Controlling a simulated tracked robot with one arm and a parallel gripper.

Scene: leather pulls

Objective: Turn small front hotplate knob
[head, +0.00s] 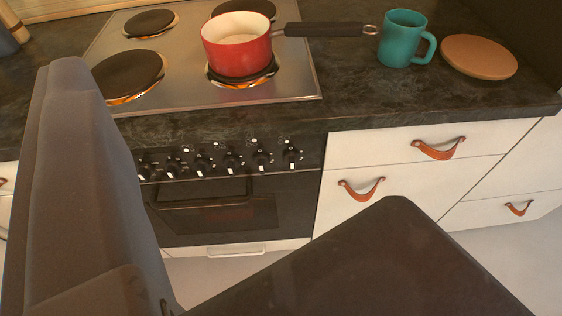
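A row of several black knobs with pale markings (232,161) runs along the stove's front panel, below the dark counter edge. Which one belongs to the small front hotplate cannot be read. The front left hotplate (128,73) is bare and looks large. The front right hotplate lies mostly hidden under a red saucepan (236,48), with only its rim showing. My gripper (232,135) is open and empty. Its left finger is at the left and its right finger at the lower right. The knobs appear between the fingers, farther away and untouched.
The saucepan's dark handle (325,30) points right towards a teal mug (402,38) and a round brown board (478,57). The oven door (222,212) is below the knobs. White drawers with brown leather pulls (362,189) stand to the right.

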